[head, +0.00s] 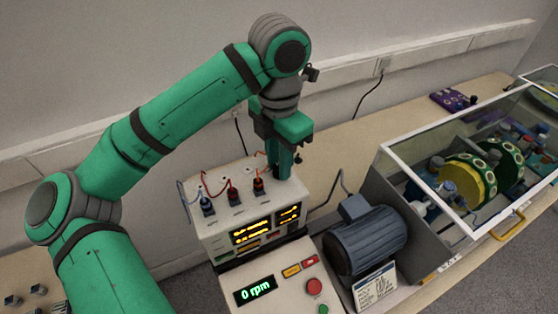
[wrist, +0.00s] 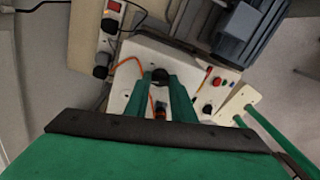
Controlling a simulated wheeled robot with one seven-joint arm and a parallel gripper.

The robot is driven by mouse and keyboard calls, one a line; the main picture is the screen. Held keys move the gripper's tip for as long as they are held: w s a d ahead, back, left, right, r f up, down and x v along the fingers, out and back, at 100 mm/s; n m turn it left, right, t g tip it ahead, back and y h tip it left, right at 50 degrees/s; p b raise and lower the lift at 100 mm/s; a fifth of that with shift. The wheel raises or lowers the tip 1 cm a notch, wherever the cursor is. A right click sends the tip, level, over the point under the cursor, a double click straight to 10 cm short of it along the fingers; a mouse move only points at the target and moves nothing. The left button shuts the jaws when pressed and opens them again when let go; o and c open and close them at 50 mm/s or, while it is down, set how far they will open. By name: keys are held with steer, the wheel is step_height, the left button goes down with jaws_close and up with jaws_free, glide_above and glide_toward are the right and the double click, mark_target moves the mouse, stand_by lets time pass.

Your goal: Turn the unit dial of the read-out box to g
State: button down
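The read-out box (head: 222,236) is a cream box with lit yellow displays on its front and coloured plugs with wires on top. In the wrist view its pale top (wrist: 128,72) shows around my fingers. My gripper (head: 281,176) points down at the box's back right corner. In the wrist view my gripper (wrist: 161,78) has its fingers apart, with a dark round knob (wrist: 160,74), apparently the unit dial, between the tips. I cannot tell whether they touch it. The knob's markings cannot be read, and my fingers hide it in the head view.
A console (head: 238,297) reading "0 rpm", with a red button (head: 314,287), stands before the box. A blue-grey motor (head: 366,243) is close on the right. A clear-lidded case (head: 392,157) stands farther right.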

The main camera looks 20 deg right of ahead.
steer(key=shift+m, duration=0.4)
steer(key=m, duration=0.4)
steer(key=shift+m, duration=2.9)
steer(key=c, duration=1.5)
jaws_free()
